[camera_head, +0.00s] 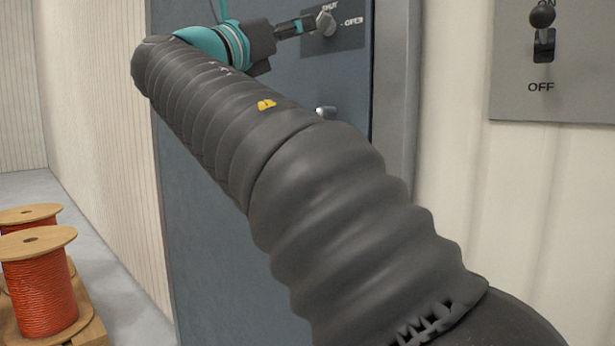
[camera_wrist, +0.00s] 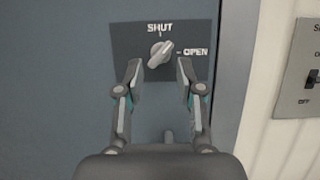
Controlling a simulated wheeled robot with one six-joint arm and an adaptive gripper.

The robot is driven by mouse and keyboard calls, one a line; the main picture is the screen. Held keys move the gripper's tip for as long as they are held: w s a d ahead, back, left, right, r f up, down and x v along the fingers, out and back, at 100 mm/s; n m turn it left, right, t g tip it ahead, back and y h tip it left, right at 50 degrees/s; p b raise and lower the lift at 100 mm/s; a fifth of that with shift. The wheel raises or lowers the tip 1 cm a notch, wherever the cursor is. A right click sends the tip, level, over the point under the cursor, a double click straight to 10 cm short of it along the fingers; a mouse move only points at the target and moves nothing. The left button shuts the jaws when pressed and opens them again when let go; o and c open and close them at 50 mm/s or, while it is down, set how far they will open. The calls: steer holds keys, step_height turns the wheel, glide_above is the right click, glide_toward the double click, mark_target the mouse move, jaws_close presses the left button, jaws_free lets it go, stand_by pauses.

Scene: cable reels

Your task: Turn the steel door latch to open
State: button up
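The steel door latch (camera_wrist: 160,54) is a small silver turn-knob on a dark plate (camera_wrist: 125,40) marked SHUT at the top and OPEN at the right. Its grip is tilted, running from lower left to upper right, between the two marks. In the head view the latch (camera_head: 325,22) is at the top, on the blue-grey door (camera_head: 190,230). My gripper (camera_wrist: 159,70) is open, with one finger on each side of the latch and slightly below it in the wrist view. Visible gaps separate the fingers from the knob. The gripper (camera_head: 303,26) also shows in the head view, close to the plate.
A small silver handle (camera_head: 325,111) sits lower on the door. A grey switch panel (camera_head: 565,95) with an ON/OFF lever is on the wall to the right. Orange cable reels (camera_head: 38,290) stand on a wooden pallet (camera_head: 88,330) at lower left. My arm hides much of the door.

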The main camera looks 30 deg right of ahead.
steer(key=v, duration=0.7)
steer(key=d+f+m+y, duration=0.1)
steer(key=d+f+y, duration=0.1)
steer(key=f, duration=0.7)
steer(key=s+d+f+m+y, duration=0.1)
steer(key=d+f+m+y, duration=0.1)
steer(key=f+y, duration=0.3)
steer(key=s+d+f+m+y, duration=0.1)
steer(key=d+f+m+y, duration=0.1)
steer(key=f, duration=1)
steer(key=shift+d+f+y, duration=0.3)
steer(key=shift+f+y, duration=0.1)
steer(key=shift+y, duration=0.3)
steer(key=shift+s, duration=0.15)
